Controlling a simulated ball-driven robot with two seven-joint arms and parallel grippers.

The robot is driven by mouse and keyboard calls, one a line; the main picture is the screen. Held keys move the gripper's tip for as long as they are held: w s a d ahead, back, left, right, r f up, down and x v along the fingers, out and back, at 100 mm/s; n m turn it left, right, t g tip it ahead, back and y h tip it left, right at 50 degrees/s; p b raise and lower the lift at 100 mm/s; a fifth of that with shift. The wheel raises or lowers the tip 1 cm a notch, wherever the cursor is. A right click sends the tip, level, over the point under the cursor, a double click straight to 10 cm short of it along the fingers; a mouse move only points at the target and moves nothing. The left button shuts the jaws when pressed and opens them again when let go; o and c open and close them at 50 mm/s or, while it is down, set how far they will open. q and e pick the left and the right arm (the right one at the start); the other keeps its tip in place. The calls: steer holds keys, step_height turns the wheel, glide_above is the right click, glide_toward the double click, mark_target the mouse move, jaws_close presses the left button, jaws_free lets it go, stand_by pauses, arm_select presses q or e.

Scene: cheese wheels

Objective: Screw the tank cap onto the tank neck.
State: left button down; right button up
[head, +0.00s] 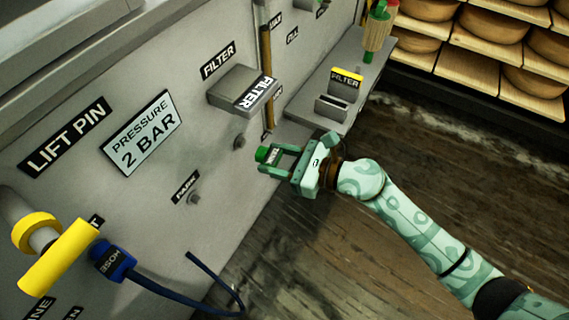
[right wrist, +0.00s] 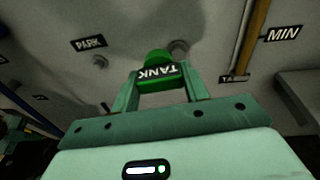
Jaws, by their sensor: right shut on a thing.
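The green tank cap (head: 262,154), with a dark TANK label, is between the fingers of my right gripper (head: 272,158). The gripper is shut on it. In the right wrist view the cap (right wrist: 158,66) sits at the fingertips, its label upside down. A grey round stub (head: 240,142) on the machine's wall looks like the tank neck. It also shows just behind and right of the cap in the right wrist view (right wrist: 180,47). The cap appears apart from it. A partly hidden label starting "TA" (right wrist: 233,78) is nearby. My left gripper is not in view.
The grey FILTER housing (head: 240,88) juts out above the cap. A shelf (head: 318,106) with a FILTER-labelled slot stands right of it. A yellow handle (head: 57,257) and blue HOSE plug (head: 112,260) are at lower left. Cheese shelves (head: 485,70) stand far right.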

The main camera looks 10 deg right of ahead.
mark_target(244, 145)
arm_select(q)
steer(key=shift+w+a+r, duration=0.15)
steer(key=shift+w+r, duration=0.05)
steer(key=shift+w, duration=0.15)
arm_select(e)
steer(key=shift+m+t, duration=0.7)
steer(key=shift+t, duration=0.2)
steer(key=d+f, duration=0.1)
steer(key=w+d+f, duration=0.1)
steer(key=f, duration=0.1)
steer(key=shift+f, duration=0.15)
steer(key=shift+s+d, duration=0.1)
steer(key=shift+b+x, duration=0.4)
steer(key=shift+x, duration=1.5)
steer(key=shift+w+a, duration=0.35)
steer(key=shift+a, duration=0.2)
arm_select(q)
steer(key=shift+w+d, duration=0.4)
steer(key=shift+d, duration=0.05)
arm_select(e)
steer(key=shift+w+a, duration=0.25)
arm_select(q)
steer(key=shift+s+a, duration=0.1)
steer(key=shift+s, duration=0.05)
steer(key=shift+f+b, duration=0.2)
steer(key=shift+b, duration=0.1)
arm_select(e)
steer(key=shift+x, duration=1.1)
